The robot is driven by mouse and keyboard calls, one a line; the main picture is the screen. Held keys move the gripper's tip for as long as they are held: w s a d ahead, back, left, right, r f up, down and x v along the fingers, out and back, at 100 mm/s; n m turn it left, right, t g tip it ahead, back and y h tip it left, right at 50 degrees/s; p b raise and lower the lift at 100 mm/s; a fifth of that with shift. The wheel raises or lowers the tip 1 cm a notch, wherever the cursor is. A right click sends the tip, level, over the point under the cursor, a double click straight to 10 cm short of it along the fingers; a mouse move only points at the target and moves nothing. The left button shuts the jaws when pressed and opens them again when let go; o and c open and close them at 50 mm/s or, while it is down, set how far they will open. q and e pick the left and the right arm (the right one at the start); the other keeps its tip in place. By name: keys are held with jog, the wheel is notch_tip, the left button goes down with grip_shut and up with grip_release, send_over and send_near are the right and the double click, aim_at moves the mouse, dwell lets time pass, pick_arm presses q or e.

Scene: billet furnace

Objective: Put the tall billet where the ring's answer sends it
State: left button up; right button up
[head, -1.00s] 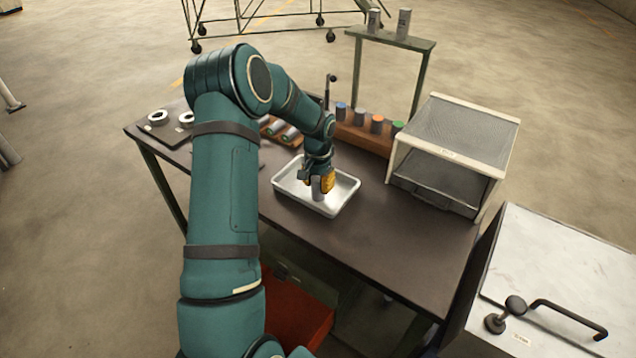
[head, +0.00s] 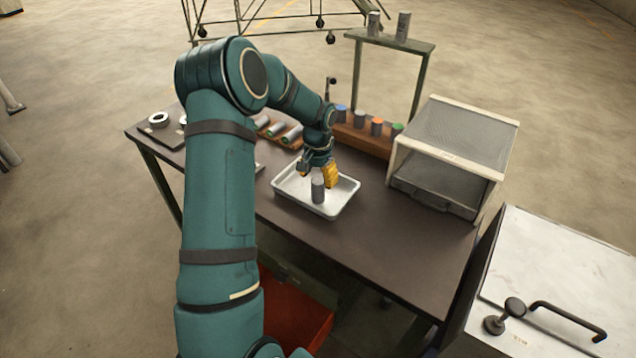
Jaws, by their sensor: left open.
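A grey cylindrical billet (head: 318,190) stands upright in the white tray (head: 335,209) on the dark table. My left gripper (head: 319,176) is open just above and behind the billet, with its yellow fingers apart; whether they touch it I cannot tell. Two grey billets stand on the raised shelf at the back, a shorter one (head: 373,24) and a taller one (head: 403,27). Ring-shaped pieces (head: 158,120) lie on a dark plate at the table's left; my arm partly covers that area. My right gripper is not in view.
A wooden rack (head: 362,139) holds several colour-topped cylinders behind the tray. More cylinders lie on a wooden holder (head: 279,132). A mesh-topped box (head: 455,140) stands at the table's right. A white-lidded cabinet (head: 570,265) stands front right. The table front (head: 390,250) is clear.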

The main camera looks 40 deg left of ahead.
pick_arm(q)
notch_tip(320, 180, up, 9)
jog(key=shift+f+p, duration=0.15)
jog(key=shift+p, duration=0.2)
jog(key=shift+f, duration=0.1)
dwell(0.4)
